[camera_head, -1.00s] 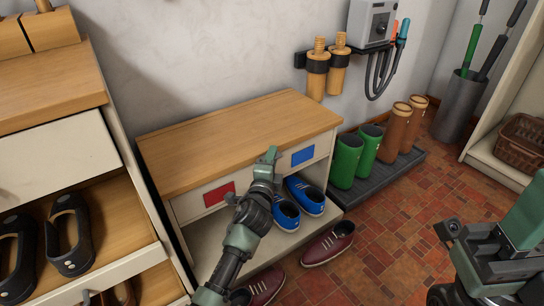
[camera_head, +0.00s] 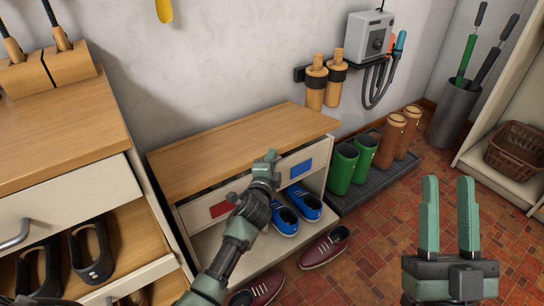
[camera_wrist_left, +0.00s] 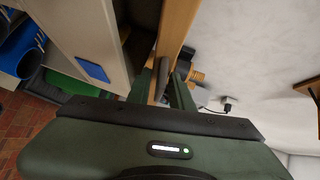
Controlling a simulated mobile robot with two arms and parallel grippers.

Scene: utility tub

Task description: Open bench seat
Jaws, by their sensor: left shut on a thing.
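The bench seat (camera_head: 235,150) is a low wooden-topped bench with a cream body against the wall, in the middle of the head view. Its lid stands slightly raised at the front, with a narrow dark gap above the front panel (camera_head: 240,193). My left gripper (camera_head: 268,158) is at the lid's front edge and shut on it; its arm hides part of the panel. In the left wrist view the wooden lid edge (camera_wrist_left: 178,25) runs down to the fingers (camera_wrist_left: 162,85). My right gripper (camera_head: 449,185) is open and empty, fingers up, over the floor at right.
Blue shoes (camera_head: 298,207) sit inside the bench's lower shelf, and a maroon shoe (camera_head: 325,247) lies on the floor in front. Green boots (camera_head: 352,162) stand on a dark tray to the right. A shoe cabinet (camera_head: 75,125) stands close at left.

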